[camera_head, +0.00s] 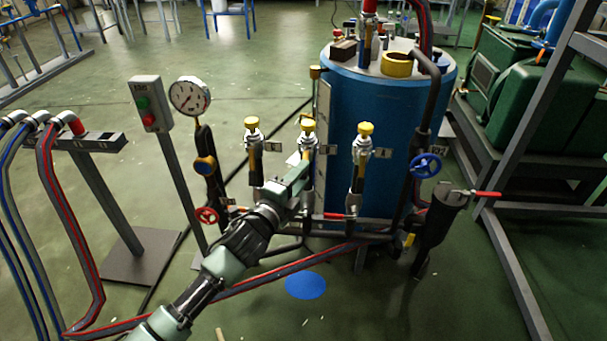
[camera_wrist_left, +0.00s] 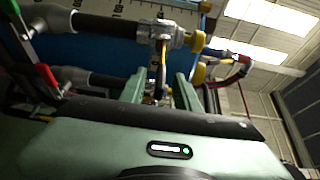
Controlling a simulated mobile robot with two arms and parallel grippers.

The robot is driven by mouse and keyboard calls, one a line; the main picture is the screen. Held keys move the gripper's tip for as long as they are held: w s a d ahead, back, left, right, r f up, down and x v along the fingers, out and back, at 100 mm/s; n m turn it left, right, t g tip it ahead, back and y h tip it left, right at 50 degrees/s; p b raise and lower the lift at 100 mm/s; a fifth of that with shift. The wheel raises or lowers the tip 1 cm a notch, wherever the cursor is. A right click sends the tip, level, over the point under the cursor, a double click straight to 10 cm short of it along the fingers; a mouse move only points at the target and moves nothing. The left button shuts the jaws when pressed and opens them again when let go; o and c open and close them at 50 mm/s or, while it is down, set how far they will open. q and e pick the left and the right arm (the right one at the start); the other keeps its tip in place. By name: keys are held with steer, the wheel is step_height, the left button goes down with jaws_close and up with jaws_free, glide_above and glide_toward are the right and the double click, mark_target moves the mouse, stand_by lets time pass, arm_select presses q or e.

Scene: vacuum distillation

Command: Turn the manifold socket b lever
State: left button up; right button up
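The manifold has three upright sockets with yellow caps: left (camera_head: 252,123), middle (camera_head: 308,126) and right (camera_head: 366,129). Their small tags are too small to read, so I cannot confirm which is b. My left gripper (camera_head: 299,181) is at the middle socket, hiding its lower part in the head view. In the left wrist view my left gripper (camera_wrist_left: 160,91) shows two green fingers apart, with a socket's narrow yellow and dark lever (camera_wrist_left: 158,68) in line with the gap. I cannot tell whether they touch it. My right gripper is not in view.
A blue tank (camera_head: 390,100) stands right behind the manifold. A pressure gauge (camera_head: 190,96) and red handwheel (camera_head: 206,215) are at left, with a button post (camera_head: 147,104) beyond. A blue handwheel (camera_head: 426,166) and red lever (camera_head: 486,194) are at right. Red hoses cross low in front.

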arm_select(q)
steer(key=shift+x, duration=0.95)
jaws_close()
steer(key=shift+f, duration=0.1)
stand_by(0.6)
